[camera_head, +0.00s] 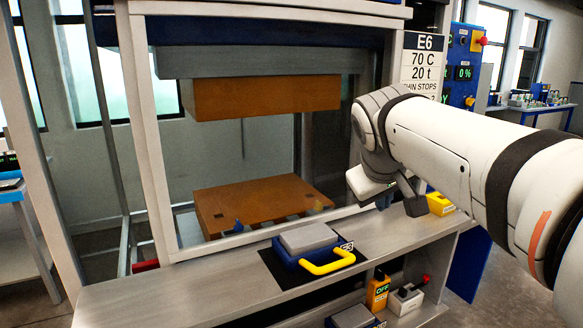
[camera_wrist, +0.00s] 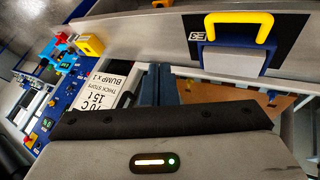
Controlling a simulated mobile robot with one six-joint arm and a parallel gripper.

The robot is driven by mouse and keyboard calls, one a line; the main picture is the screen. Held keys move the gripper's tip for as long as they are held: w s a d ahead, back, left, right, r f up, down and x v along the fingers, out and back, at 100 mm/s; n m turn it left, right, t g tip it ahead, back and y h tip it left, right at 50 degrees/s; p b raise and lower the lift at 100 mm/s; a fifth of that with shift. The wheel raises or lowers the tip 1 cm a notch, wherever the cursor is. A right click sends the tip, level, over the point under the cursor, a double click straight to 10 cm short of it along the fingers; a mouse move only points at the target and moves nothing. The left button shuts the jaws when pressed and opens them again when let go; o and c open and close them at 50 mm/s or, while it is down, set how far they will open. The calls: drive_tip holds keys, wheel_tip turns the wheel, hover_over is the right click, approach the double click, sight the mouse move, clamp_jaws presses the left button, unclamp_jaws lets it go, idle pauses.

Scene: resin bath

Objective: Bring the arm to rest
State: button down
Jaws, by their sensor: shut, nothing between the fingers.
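My arm, white with black bands, reaches in from the right in the head view. My gripper (camera_head: 412,203) hangs at its end, above the right part of the grey bench (camera_head: 160,300) in front of the press. In the wrist view the two dark fingers of my gripper (camera_wrist: 157,72) lie close together, shut, with nothing held. The fingers are apart from the blue case with the yellow handle (camera_head: 328,262), which stands on a dark mat left of the gripper. This case also shows at the top of the wrist view (camera_wrist: 235,57).
The press has a brown upper block (camera_head: 265,97) and a brown lower block (camera_head: 225,207) with an open gap between. An orange meter (camera_head: 378,291) and a small white box (camera_head: 405,300) stand below. The bench's left part is clear.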

drive_tip(key=s+a+f+m+g+y+p, duration=0.1)
drive_tip(key=s+f+m+g+y+p, duration=0.1)
drive_tip(key=s+f, duration=1.4)
wheel_tip(320, 180, down, 4)
drive_tip(key=shift+s+m+g+y, duration=0.4)
drive_tip(key=shift+m+g, duration=0.4)
drive_tip(key=shift+g, duration=0.2)
drive_tip(key=shift+a, duration=0.1)
